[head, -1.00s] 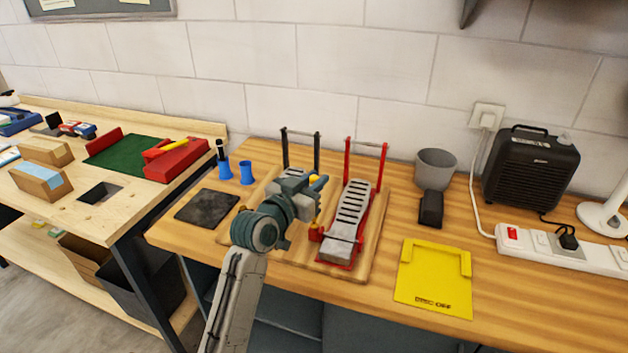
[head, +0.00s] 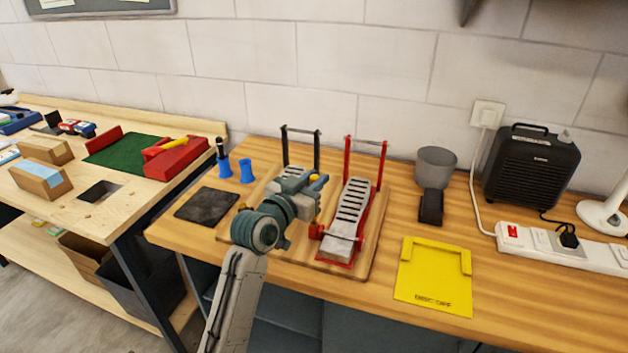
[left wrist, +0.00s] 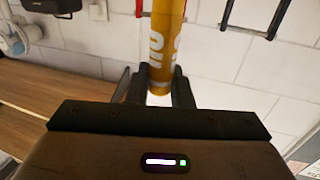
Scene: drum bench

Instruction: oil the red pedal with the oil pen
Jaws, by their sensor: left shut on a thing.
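The red pedal (head: 350,207) stands on a wooden board, with a slotted grey footplate and an upright red frame behind it. My left gripper (head: 318,184) is just left of the footplate, apparently above the board, in front of the black-framed pedal (head: 301,140). In the left wrist view, my left gripper (left wrist: 161,88) is shut on the yellow oil pen (left wrist: 166,45), which has pale lettering. In the head view only a bit of yellow shows at the fingers. The pen's tip is hidden, so I cannot tell whether it touches the pedal. My right gripper is out of view.
A yellow tray (head: 434,285), grey cup (head: 436,165), black heater (head: 530,168) and power strip (head: 553,245) are on the right. Bare bench shows between the board and yellow tray.

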